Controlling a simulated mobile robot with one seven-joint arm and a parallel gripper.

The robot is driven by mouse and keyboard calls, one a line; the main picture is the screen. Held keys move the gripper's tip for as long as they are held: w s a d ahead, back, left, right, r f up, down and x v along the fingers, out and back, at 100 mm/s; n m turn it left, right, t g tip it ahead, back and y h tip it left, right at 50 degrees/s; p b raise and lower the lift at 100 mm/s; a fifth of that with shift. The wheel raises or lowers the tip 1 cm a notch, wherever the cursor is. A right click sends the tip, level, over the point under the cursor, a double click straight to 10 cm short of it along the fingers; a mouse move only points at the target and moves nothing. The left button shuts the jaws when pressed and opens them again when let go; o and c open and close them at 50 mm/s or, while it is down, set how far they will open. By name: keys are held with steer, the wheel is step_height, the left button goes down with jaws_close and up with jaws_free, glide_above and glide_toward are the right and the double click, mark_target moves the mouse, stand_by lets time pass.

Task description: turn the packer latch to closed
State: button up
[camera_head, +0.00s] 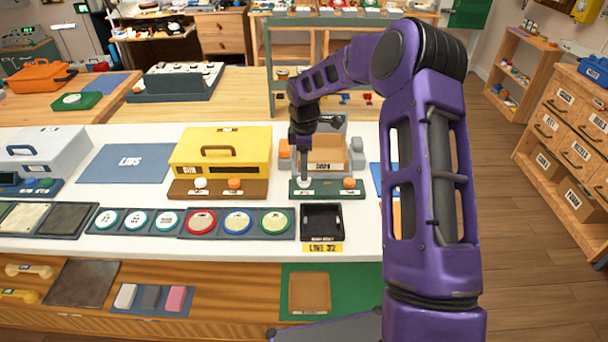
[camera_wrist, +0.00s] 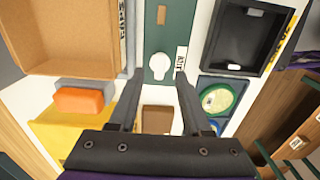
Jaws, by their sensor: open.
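I cannot tell for sure which part is the latch. In the wrist view a white round knob (camera_wrist: 158,66) sits on the green strip (camera_wrist: 157,40). My gripper (camera_wrist: 159,75) is open, its fingertips on either side of the white knob's near end; contact is unclear.
A black tray (camera_head: 321,221) stands just in front of the strip. A yellow machine (camera_head: 221,152) with its own knobs is to the left, and a row of round coloured lids (camera_head: 237,221) lies in front of it. The blue mat (camera_head: 126,164) is bare.

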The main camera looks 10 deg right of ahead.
steer(key=shift+f, duration=1.55)
jaws_close()
